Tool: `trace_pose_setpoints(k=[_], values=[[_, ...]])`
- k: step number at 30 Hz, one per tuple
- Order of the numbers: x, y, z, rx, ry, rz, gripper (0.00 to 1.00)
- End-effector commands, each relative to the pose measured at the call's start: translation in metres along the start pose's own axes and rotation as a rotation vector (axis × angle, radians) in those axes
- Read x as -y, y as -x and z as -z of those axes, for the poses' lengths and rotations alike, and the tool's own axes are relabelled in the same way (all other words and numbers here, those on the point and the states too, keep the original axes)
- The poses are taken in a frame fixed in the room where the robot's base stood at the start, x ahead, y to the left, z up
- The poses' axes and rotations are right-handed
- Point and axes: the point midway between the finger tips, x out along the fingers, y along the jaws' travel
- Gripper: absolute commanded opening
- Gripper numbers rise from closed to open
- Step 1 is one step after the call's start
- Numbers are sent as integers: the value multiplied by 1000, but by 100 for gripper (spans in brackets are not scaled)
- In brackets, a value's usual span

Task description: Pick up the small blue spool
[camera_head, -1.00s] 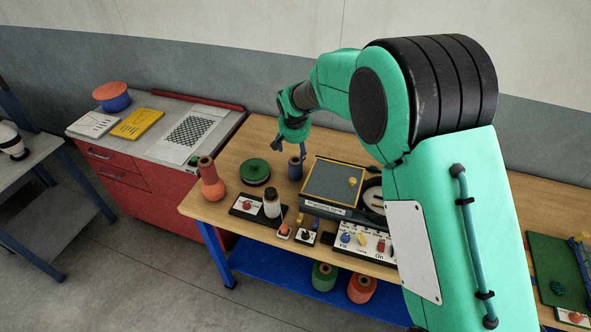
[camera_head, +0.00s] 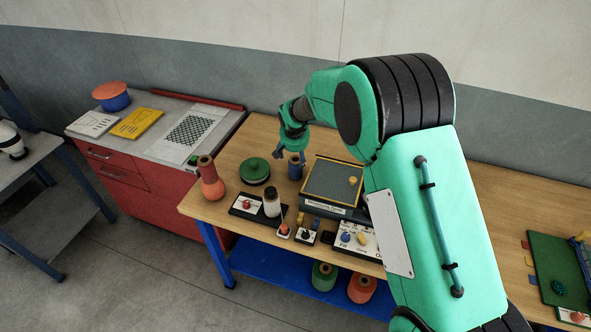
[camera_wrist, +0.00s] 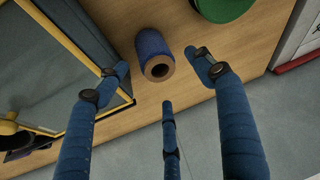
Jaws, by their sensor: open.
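The small blue spool (camera_head: 295,168) stands on the wooden table, between a green round lid-like disc and the dark box. In the wrist view the blue spool (camera_wrist: 153,52) shows its tan, hollow end, lying between the spread finger tips. My gripper (camera_head: 290,155) is close above and around the spool in the head view. Its blue fingers are open in the wrist view (camera_wrist: 160,75), with a gap on both sides of the spool. Whether any finger touches it I cannot tell.
The dark yellow-edged box (camera_head: 333,182) stands close to the spool's right. The green disc (camera_head: 255,170) is close to its left. An orange cone spool (camera_head: 211,182) stands at the table's left end. A dark-capped bottle (camera_head: 271,203) and control panels line the front.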

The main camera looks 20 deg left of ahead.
Motion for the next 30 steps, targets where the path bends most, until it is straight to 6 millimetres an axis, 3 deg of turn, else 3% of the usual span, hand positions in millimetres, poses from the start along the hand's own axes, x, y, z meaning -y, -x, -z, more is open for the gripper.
trace_pose_setpoints(k=[6, 20, 30], values=[[0, -14, 0, 0, 0, 0, 68], [-1, -18, 0, 1, 0, 0, 68], [-4, -50, 0, 0, 0, 0, 68]])
